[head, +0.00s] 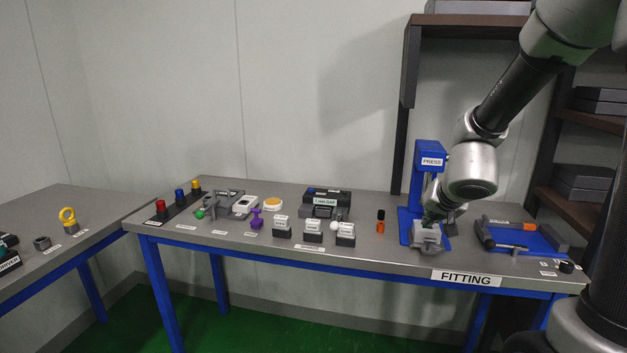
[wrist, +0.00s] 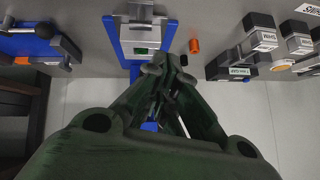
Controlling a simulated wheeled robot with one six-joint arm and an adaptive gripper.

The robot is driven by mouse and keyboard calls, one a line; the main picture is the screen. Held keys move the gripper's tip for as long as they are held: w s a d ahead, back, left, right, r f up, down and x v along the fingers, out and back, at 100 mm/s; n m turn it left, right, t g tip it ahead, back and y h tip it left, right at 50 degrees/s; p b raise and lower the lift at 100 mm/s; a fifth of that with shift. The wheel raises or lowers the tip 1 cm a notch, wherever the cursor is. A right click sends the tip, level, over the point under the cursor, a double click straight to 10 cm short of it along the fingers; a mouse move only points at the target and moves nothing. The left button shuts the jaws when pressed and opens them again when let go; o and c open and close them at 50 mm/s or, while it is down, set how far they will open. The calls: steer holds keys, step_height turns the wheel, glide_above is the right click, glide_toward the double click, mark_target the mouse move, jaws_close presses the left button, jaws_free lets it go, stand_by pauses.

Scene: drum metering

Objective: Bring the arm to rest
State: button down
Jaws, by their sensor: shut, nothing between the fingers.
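My gripper (wrist: 168,66) fills the lower middle of the wrist view, its dark green fingers drawn together with nothing seen between them. In the head view my arm reaches in from the upper right, and my gripper (head: 436,212) is low in front of the blue press (head: 430,147), partly hidden by the wrist. A grey metal block (head: 427,236) stands at the foot of the press, just below the fingertips. Whether the fingers touch the press or the block cannot be told.
The press stands on the grey FITTING table (head: 370,247). An orange-and-black cylinder (head: 381,222) stands left of it. A blue tray (head: 530,237) with a grey clamp lies to the right. Several labelled blocks, a purple part (head: 257,219) and coloured knobs stand further left. A dark shelf (head: 403,70) rises behind.

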steer(key=s+a+r+n+g+y, duration=0.25)
steer(key=s+a+y, duration=0.35)
steer(key=s, duration=0.5)
steer(key=s+d+r+n+g+h, duration=0.1)
steer(key=s+d+r+h, duration=0.1)
steer(key=s+d+r, duration=0.2)
steer(key=s+d+r+n+g+h, duration=0.1)
steer(key=s+d+r+h, duration=0.2)
steer(key=s, duration=0.8)
steer(key=shift+d+r+n, duration=0.35)
steer(key=shift+d+r, duration=0.05)
steer(key=shift+d, duration=0.85)
